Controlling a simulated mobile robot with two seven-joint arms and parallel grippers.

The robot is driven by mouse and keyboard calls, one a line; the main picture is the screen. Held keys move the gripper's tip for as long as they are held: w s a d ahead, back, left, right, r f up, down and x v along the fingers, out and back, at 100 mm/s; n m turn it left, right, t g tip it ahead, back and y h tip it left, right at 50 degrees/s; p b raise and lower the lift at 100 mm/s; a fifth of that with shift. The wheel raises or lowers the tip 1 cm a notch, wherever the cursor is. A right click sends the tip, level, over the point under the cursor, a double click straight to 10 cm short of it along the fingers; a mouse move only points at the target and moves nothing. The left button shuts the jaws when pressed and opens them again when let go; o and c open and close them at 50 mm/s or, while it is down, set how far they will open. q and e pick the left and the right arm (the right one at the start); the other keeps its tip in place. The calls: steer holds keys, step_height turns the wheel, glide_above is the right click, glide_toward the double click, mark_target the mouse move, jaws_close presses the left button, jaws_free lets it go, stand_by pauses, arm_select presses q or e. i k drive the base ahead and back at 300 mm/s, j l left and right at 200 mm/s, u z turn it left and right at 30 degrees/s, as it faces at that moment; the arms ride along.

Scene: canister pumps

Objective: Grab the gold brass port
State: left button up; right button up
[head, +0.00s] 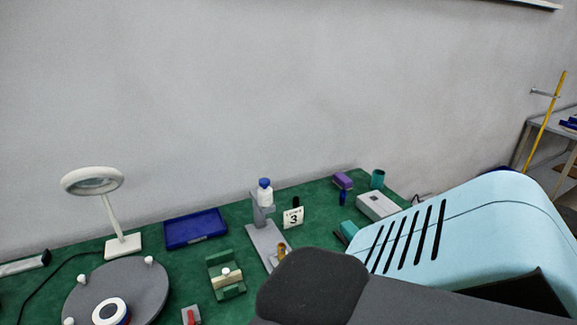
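A small gold-orange piece (281,249) shows at the foot of the grey stand (262,235), just above the dark rounded arm part that covers the table in front of it. It may be the brass port, but it is too small to tell. A green fixture (226,276) to its left holds a pale beige bar with a white knob. Neither of my grippers shows in the head view. A large light-blue and dark-grey arm part, which looks like mine, fills the lower right and hides part of the table.
On the green table (185,270) are a white ring lamp (93,181), a grey turntable (85,285), a blue tray (195,230), a white-and-blue bottle (265,192) on the stand, a "3" card (293,218), a white box (376,206) and a teal cup (378,179). A wall stands behind.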

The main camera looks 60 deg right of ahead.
mark_target(281, 246)
steer(key=z, duration=1.8)
steer(key=l, duration=0.1)
